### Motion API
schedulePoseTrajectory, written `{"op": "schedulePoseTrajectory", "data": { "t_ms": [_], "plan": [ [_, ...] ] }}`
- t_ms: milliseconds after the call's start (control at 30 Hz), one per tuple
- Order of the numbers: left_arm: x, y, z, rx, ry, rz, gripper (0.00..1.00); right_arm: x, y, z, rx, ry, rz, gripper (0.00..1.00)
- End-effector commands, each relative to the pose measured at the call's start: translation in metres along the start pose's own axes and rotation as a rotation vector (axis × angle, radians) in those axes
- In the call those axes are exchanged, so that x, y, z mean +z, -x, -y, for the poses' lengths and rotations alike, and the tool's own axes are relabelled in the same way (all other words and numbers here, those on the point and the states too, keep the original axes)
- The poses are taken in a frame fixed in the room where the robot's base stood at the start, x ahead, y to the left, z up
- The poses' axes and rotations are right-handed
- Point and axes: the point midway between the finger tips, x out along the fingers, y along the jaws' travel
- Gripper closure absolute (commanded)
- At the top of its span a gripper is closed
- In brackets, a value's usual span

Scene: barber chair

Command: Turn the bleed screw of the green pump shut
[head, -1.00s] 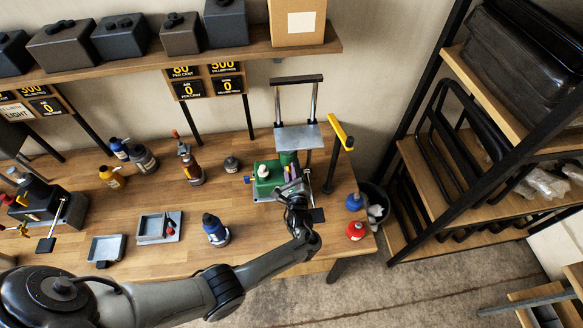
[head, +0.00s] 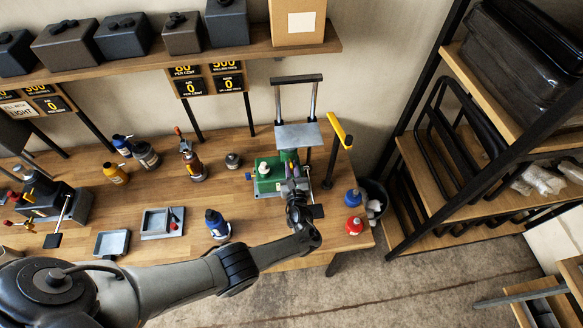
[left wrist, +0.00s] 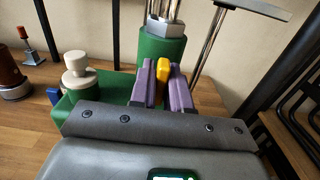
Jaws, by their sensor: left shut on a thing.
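The green pump (head: 268,178) stands near the right end of the wooden bench. It has a cream knob on top, a green cylinder behind and a metal plate above. In the left wrist view the pump (left wrist: 72,105) lies ahead, left of my fingers. My left gripper (left wrist: 163,78) has its purple fingers shut on a small upright yellow piece (left wrist: 163,70), which appears to be the bleed screw. The base of that piece is hidden by my gripper. In the head view my left gripper (head: 291,168) is at the pump's right side. My right gripper is not in view.
A yellow-ended lever (head: 340,131) stands right of the pump. A shelf (head: 190,52) runs above the bench.

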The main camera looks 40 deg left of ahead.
Motion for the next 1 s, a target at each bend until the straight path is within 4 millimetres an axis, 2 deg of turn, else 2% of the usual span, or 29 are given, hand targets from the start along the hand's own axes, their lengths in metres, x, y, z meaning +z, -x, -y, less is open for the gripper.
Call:
{"op": "schedulePoseTrajectory", "data": {
  "t_ms": [400, 433, 567, 867, 1000],
  "plan": [
    [0.0, 0.0, 0.0, 0.0, -0.01, 0.0, 1.0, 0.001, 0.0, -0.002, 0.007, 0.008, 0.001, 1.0],
    [0.0, 0.0, 0.0, 0.0, -0.01, 0.0, 0.82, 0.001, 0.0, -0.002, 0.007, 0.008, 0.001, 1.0],
    [0.0, 0.0, 0.0, 0.0, -0.009, 0.0, 0.63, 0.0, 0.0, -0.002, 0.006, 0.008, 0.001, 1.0],
    [0.0, 0.001, 0.0, 0.0, -0.008, -0.001, 0.63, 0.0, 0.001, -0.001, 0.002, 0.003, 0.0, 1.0],
    [0.0, 0.01, 0.0, -0.001, -0.009, -0.001, 0.63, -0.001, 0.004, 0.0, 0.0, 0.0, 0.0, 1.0]
  ]
}}
